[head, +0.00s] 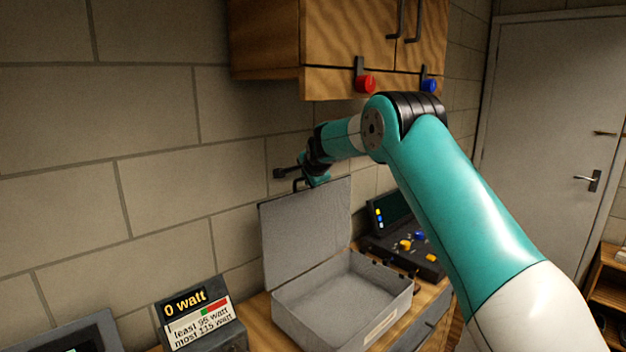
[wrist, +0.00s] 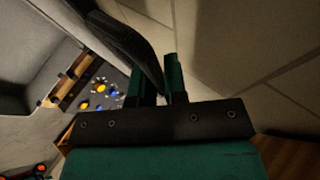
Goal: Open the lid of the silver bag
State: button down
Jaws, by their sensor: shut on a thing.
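The silver bag (head: 335,307) is a grey open-topped case on the wooden counter. Its lid (head: 305,232) stands raised, about upright, at the back near the wall. A dark handle sits at the lid's top edge. My gripper (head: 304,182) is at that top edge, shut on the handle, though my wrist partly hides the contact. In the wrist view, the dark handle (wrist: 125,42) runs to the green fingers of my gripper (wrist: 160,75). Part of the grey case shows at the left of that view. The visible inside of the case looks empty.
A watt display (head: 198,315) stands left of the case. A dark panel with coloured knobs (head: 405,245) stands behind it to the right. A wooden cabinet (head: 340,45) with red and blue hanging items is above my arm. The brick wall is close behind the lid.

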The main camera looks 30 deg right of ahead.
dwell(0.3)
jog(key=c, duration=1.2)
grip_release()
jog(key=shift+o, duration=0.2)
jog(key=shift+f, duration=0.15)
jog(key=shift+s, duration=0.1)
jog(key=b+v, duration=0.7)
jog(key=v, duration=1)
jog(key=shift+r, duration=0.4)
jog(key=shift+a, duration=0.1)
jog(key=shift+s+a, duration=0.1)
